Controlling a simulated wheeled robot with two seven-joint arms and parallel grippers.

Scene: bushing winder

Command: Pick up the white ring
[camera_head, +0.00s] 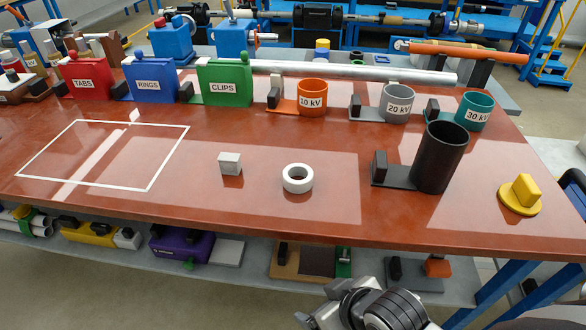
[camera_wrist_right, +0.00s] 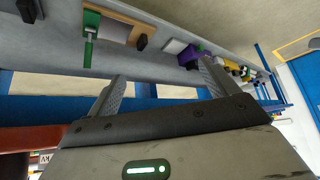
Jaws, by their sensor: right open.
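The white ring (camera_head: 297,179) lies flat on the red-brown tabletop near the front middle in the head view, its hole facing up. Nothing touches it. Part of my right arm shows at the bottom of the head view, below the table's front edge and to the right of the ring; its fingertips are hard to make out there. In the right wrist view my right gripper (camera_wrist_right: 163,78) has two fingers spread apart with nothing between them. The ring does not show in the wrist view. My left gripper is in neither view.
A small white-grey block (camera_head: 230,164) stands left of the ring. Labelled cups and bins line the back. A lower shelf (camera_head: 255,255) holds several items.

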